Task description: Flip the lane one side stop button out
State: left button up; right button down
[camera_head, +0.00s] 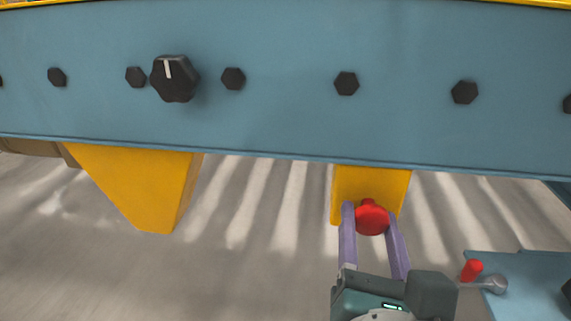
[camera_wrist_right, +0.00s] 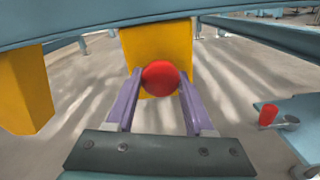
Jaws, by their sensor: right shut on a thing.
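The red stop button (camera_head: 372,217) sits at the front of a yellow box (camera_head: 372,184) under the blue beam. My right gripper (camera_head: 370,212) has its two purple fingers on either side of the red button and is shut on it. In the right wrist view the round red button (camera_wrist_right: 160,78) shows between the fingertips (camera_wrist_right: 160,76), with the yellow box (camera_wrist_right: 155,45) behind it. My left gripper is not in view.
A blue beam (camera_head: 290,110) with several black bolts and a black knob (camera_head: 174,79) runs across above. A yellow support (camera_head: 140,185) hangs at left. A red-tipped lever (camera_head: 472,270) stands on a blue plate (camera_head: 515,262) at lower right. Grey floor lies below.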

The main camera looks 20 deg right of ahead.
jog(key=shift+s+a, duration=0.1)
jog(key=shift+a, duration=0.05)
jog(key=shift+r, duration=0.1)
jog(key=c, duration=0.6)
grip_release()
jog(key=shift+s, duration=0.1)
jog(key=o, duration=0.3)
jog(key=shift+s+a, duration=0.1)
jog(key=shift+s, duration=0.1)
jog(key=shift+o, duration=0.2)
jog(key=shift+w, duration=0.1)
